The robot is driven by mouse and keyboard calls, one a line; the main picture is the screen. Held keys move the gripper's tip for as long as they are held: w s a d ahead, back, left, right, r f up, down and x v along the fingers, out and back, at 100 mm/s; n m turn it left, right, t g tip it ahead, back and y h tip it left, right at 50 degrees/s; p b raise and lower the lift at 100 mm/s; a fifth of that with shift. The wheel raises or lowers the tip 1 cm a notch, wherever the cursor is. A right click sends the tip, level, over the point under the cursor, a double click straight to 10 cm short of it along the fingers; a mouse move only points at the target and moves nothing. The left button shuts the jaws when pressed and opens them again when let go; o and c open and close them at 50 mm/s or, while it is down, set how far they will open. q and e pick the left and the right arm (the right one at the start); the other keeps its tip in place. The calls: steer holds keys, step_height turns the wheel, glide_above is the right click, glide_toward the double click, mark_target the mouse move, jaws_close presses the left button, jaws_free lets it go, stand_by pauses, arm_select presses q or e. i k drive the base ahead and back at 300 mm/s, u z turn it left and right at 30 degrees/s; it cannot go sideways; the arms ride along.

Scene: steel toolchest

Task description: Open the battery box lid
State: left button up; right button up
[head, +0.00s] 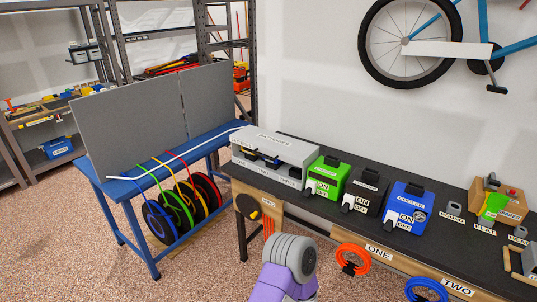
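The battery box (284,176) is a light grey case at the left end of the dark workbench. Its flat top, the lid (283,146), carries the word BATTERIES and looks closed. Dark items with yellow and blue parts (268,161) show at the box's front, below the lid. Small labels sit along its lower front. Neither of my grippers is in view. One grey and purple link of my own arm shows at the bottom middle, in front of the bench and apart from the box.
Green (327,178), black (365,190) and blue (408,207) ON/OFF units stand right of the box. A blue table (125,188) with grey panels and coloured hoops is at left. Orange (352,260) and blue (426,291) rings hang on the bench front. Carpeted floor is clear at lower left.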

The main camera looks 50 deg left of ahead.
mark_target(294, 152)
steer(key=k, duration=0.95)
steer(key=u, duration=1.35)
steer(key=i, duration=0.5)
